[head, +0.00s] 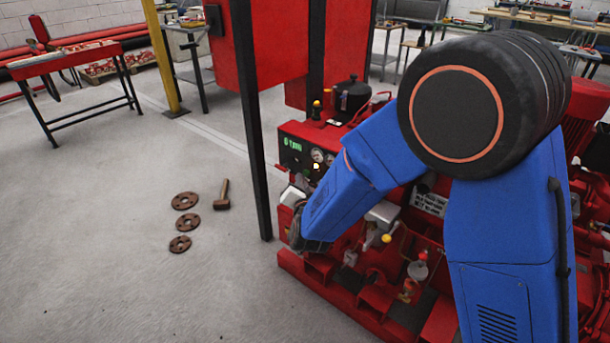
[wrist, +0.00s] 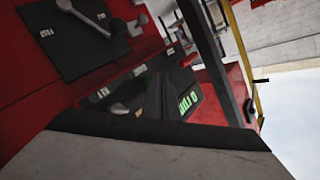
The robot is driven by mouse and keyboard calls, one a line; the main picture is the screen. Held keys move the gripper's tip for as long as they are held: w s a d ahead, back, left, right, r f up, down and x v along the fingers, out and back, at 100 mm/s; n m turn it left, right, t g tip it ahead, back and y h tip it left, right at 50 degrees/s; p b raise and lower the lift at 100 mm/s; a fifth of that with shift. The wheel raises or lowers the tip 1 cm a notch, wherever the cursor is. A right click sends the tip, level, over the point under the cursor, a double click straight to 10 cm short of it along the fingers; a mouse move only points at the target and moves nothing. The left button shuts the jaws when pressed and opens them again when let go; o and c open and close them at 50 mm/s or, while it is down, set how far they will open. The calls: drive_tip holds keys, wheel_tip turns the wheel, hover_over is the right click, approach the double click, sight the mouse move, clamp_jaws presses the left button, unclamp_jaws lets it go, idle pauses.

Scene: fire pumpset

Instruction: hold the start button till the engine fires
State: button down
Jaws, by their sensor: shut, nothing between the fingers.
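The red engine control panel (head: 312,150) stands behind my blue arm in the head view, with a green digital display (head: 292,145) and round gauges. The same display shows tilted in the wrist view (wrist: 188,103) and seems to read 0 rpm. My gripper (wrist: 164,97) is shut and empty, pointing at the dark panel face (wrist: 112,92) with small labels and a silver knob (wrist: 119,109). I cannot tell whether its tips touch the panel. I cannot pick out the start button; the gripper may hide it. In the head view, my arm mostly hides the gripper.
A black post (head: 250,130) and red cabinet (head: 275,45) stand beside the pumpset. A black plate with a lever (wrist: 72,40) is at upper left in the wrist view. Rusty flanges (head: 187,222) and a hammer (head: 222,195) lie on the otherwise open floor at left.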

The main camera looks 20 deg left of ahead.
drive_tip(key=shift+w+d, duration=0.15)
drive_tip(key=shift+w, duration=0.25)
idle(2.2)
drive_tip(key=shift+s, duration=0.1)
idle(1.0)
drive_tip(key=shift+s+a, duration=0.35)
drive_tip(key=shift+s, duration=0.35)
drive_tip(key=shift+s, duration=0.1)
drive_tip(key=s, duration=0.1)
drive_tip(key=s+a, duration=0.1)
drive_tip(key=s, duration=0.1)
drive_tip(key=s+a, duration=0.1)
drive_tip(key=shift+s, duration=0.2)
idle(0.4)
